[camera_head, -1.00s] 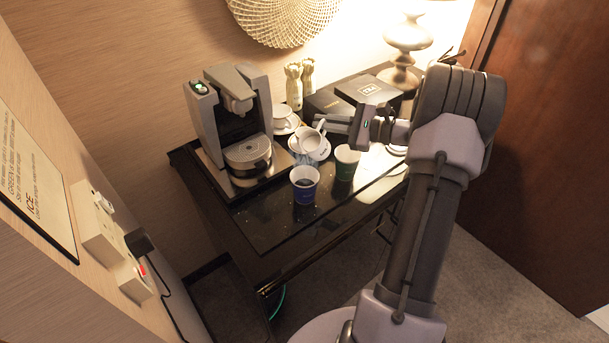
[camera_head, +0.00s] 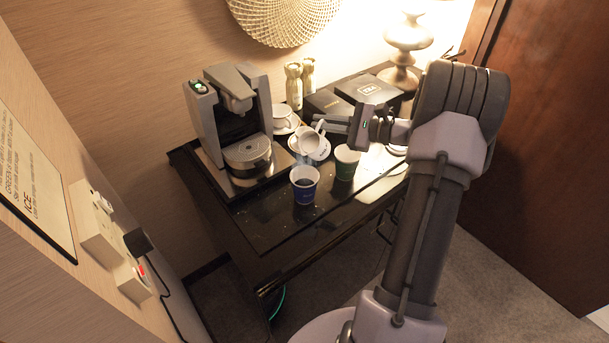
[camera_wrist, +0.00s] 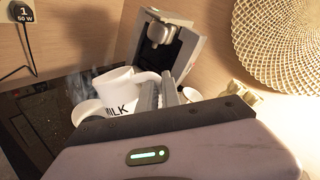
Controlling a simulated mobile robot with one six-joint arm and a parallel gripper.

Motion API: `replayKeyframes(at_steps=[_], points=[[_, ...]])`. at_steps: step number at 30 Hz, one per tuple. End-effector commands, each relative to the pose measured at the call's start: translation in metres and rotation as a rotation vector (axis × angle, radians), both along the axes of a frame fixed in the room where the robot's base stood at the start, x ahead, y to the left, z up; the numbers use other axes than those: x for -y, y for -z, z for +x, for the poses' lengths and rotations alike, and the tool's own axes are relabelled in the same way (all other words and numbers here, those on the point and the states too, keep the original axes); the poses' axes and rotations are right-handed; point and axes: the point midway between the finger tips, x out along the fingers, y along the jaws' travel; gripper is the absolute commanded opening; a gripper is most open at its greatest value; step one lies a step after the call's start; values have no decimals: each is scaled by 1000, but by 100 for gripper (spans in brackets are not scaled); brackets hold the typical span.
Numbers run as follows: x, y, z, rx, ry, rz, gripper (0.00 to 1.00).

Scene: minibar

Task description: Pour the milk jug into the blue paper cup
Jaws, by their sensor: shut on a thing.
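The white milk jug (camera_head: 308,143) is in the air behind and above the blue paper cup, tilted to the left. My gripper (camera_head: 322,122) is shut on its handle, from the right. In the wrist view the jug (camera_wrist: 113,80) shows in front of my fingers (camera_wrist: 168,93), with the word MILK partly visible. The blue paper cup (camera_head: 304,191) stands upright on the black table and holds dark liquid. Pale wisps show just above it. No milk stream is clear.
A green paper cup (camera_head: 345,166) stands close to the right of the blue cup. A coffee machine (camera_head: 225,120) is at left. White cups on saucers (camera_head: 284,127), bottles (camera_head: 294,85) and dark boxes (camera_head: 367,90) are behind. The table's front is clear.

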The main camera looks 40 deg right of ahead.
Motion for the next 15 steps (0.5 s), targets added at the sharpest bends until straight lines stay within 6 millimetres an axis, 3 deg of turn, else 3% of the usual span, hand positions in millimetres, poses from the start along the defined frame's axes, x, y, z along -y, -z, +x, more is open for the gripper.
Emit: replayKeyframes(at_steps=[15], points=[[-2,0,-1,13,0,-31,0]])
